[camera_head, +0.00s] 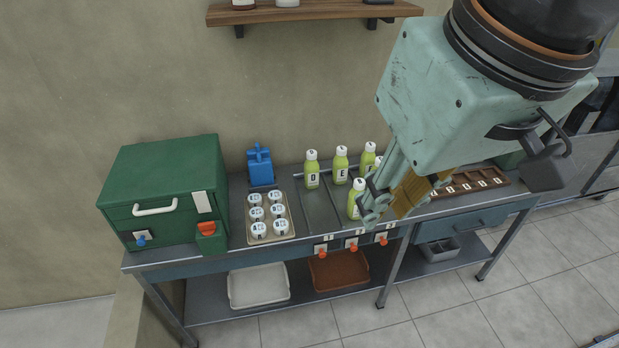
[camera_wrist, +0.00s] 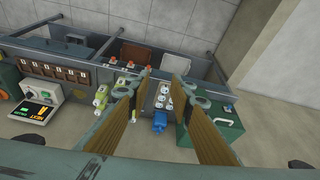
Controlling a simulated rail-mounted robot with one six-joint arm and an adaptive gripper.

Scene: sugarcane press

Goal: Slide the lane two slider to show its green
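The lane two slider (camera_head: 354,247) is the middle of three small orange knobs on pale plates along the bench's front edge. The lane one slider (camera_head: 323,252) is to its left and the lane three slider (camera_head: 383,241) to its right. I see no green on these plates; they are small. The orange knobs also show small near the top of the wrist view, with the middle slider (camera_wrist: 130,64) between the others. My gripper (camera_head: 385,200) is above the bench, up and right of the lane two slider and apart from it. Its fingers (camera_wrist: 162,80) are spread and empty.
Green-yellow bottles (camera_head: 312,170) stand in the lanes behind the sliders, some partly hidden by my gripper. A tray of white-lidded cups (camera_head: 289,230), a blue container (camera_head: 260,166) and a green box (camera_head: 168,190) stand left. Free room lies in front of the bench.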

